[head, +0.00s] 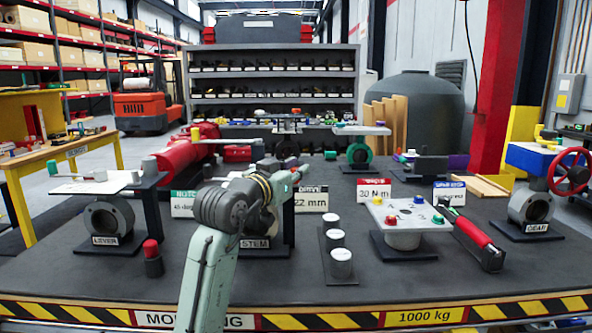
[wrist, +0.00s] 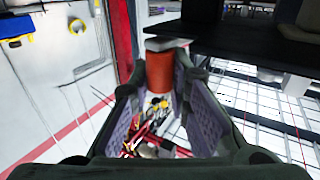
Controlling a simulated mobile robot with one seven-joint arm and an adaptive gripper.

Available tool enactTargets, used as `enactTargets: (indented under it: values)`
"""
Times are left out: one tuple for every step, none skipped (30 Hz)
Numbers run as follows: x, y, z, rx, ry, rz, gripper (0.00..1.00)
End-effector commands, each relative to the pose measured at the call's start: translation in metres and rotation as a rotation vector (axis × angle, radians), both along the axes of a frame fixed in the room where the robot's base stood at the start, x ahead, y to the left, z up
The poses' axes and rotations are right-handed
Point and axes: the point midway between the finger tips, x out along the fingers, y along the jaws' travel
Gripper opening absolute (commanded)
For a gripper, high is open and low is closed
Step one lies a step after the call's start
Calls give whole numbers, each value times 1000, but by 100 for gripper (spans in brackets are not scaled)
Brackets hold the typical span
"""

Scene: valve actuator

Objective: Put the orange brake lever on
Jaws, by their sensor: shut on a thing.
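In the wrist view, an orange cylindrical piece with a grey end (wrist: 159,72) sits between the tips of my gripper (wrist: 160,85). It looks like the grip of the orange brake lever; the rest of it is hidden. My gripper is shut on it. In the head view my arm bends over the stand labelled STEM (head: 260,244) and covers most of it. My fingers and the held piece cannot be made out there. Other valve stands are the one labelled LEVER (head: 106,222) at the left and the one labelled GEAR (head: 533,208) at the right.
Three white-topped posts (head: 337,240) stand right of my arm. Beyond them are a white plate with coloured knobs (head: 400,213) and a red-handled tool (head: 474,236). A red-topped black piece (head: 152,258) stands at the left. The dark tabletop (head: 80,275) is bare at the front left.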

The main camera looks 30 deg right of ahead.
Motion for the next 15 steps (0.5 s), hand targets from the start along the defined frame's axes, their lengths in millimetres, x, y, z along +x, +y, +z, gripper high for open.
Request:
enactTargets:
  values:
    - [2,3,1,-1,7,-30,0]
    - [3,4,1,-1,7,-53,0]
    - [4,6,0,0,8,-83,0]
    - [4,7,1,-1,7,-106,0]
    - [4,8,0,0,8,-130,0]
    - [5,10,0,0,8,-160,0]
    - [5,11,0,-1,7,-180,0]
    - [6,12,1,-1,6,-200,0]
    - [6,13,0,0,6,-223,0]
    - [6,13,0,0,6,-239,0]
    - [6,14,0,0,5,-252,0]
    - [6,15,0,-1,4,-265,0]
    - [6,15,0,-2,3,-272,0]
    - [6,15,0,-2,3,-278,0]
    - [6,16,0,-3,2,-282,0]
